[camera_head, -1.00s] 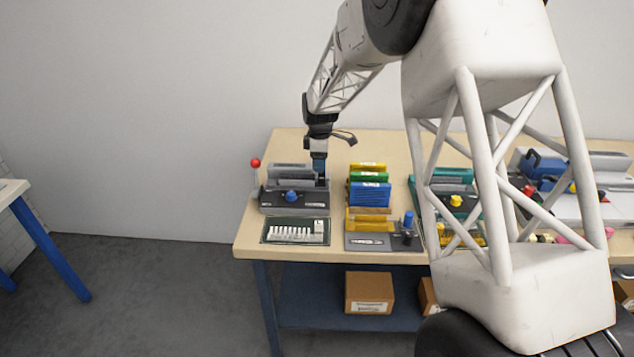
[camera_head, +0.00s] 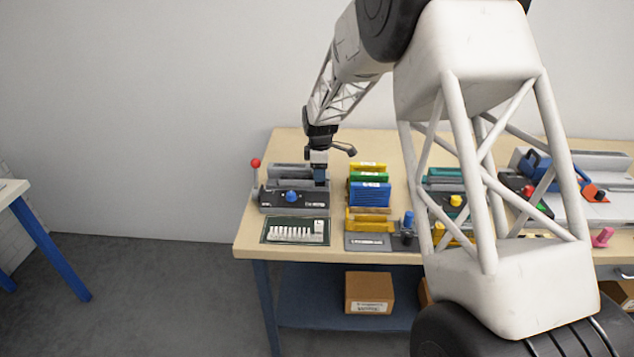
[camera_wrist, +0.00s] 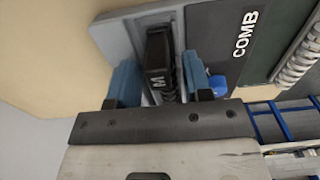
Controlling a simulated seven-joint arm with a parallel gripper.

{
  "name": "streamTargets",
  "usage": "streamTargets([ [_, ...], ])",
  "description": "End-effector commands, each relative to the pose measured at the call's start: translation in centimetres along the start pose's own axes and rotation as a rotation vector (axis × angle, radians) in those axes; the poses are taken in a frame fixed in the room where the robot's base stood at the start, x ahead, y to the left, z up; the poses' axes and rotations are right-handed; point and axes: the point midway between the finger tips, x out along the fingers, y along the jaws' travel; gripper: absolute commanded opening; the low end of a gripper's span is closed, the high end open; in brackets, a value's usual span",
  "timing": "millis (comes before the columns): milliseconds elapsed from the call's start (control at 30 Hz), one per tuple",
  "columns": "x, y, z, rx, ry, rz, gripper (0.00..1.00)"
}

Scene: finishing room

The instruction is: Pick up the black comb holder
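A black upright piece marked "M" (camera_wrist: 158,58), which looks like the black comb holder, stands in a grey slotted unit (camera_wrist: 118,38) in the wrist view. My gripper (camera_wrist: 157,82) has one blue finger on each side of it, with gaps visible on both sides. The fingers are apart and I see no clear contact. In the head view my gripper (camera_head: 320,178) reaches down into the right end of the grey machine (camera_head: 275,200) at the table's left. There the black piece is hidden by the gripper and machine.
A blue knob (camera_head: 291,196) sits on the machine's front, and a red-topped lever (camera_head: 255,163) stands at its left. A dark mat with a white comb (camera_head: 290,231) lies in front. Coloured racks (camera_head: 370,195) stand close to the right. The table behind is clear.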

Motion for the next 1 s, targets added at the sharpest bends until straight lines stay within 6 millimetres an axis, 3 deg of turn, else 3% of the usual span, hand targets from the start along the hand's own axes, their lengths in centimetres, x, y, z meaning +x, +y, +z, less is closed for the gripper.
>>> streamTargets([
  [33,0.0,0.0,0.0,0.000,0.000,0.000,0.37],
  [300,0.0,0.0,0.0,0.000,0.000,0.000,0.00],
  [733,-0.6,0.0,0.0,0.000,0.000,0.001,0.00],
  [1000,-3.2,0.0,0.0,0.000,0.001,0.002,0.00],
])
